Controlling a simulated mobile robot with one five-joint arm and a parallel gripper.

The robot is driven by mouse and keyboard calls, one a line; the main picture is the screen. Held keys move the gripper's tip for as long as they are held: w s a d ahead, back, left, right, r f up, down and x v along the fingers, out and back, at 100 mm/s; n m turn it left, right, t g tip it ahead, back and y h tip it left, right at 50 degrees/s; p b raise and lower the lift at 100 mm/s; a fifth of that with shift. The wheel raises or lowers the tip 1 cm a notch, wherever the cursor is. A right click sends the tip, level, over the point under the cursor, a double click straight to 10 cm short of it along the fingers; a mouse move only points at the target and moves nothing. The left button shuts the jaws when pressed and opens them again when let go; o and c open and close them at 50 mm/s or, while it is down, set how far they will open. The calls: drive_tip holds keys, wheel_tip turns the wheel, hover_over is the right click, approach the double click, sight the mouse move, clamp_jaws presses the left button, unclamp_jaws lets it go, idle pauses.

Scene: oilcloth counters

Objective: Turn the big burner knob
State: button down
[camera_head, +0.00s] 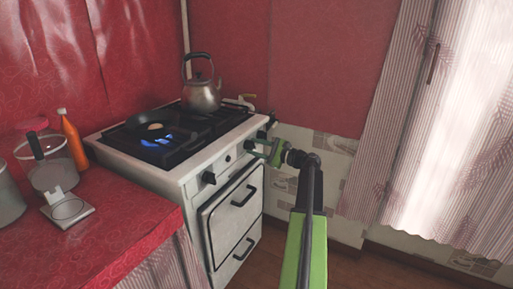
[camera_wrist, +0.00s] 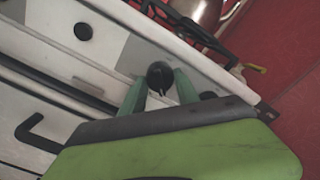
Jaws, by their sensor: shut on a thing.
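The white stove (camera_head: 135,162) stands against the red wall, with black knobs along its front panel. My gripper (camera_head: 262,149) is at the right part of that panel. In the wrist view its two green fingers (camera_wrist: 160,92) are shut on a round black knob (camera_wrist: 160,75), one on each side. Another black knob shows to the left in the wrist view (camera_wrist: 83,31) and in the head view (camera_head: 209,178). A dark knob-like part (camera_wrist: 207,95) is partly hidden right of the fingers. The knob's turn angle cannot be told.
A metal kettle (camera_head: 202,96) stands at the back right burner. The oven door handle (camera_head: 244,196) sticks out below.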

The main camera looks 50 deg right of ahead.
drive_tip(key=c, duration=0.9)
unclamp_jaws()
drive_tip(key=shift+s, duration=0.1)
drive_tip(key=v, duration=1.7)
drive_tip(key=shift+s, duration=0.15)
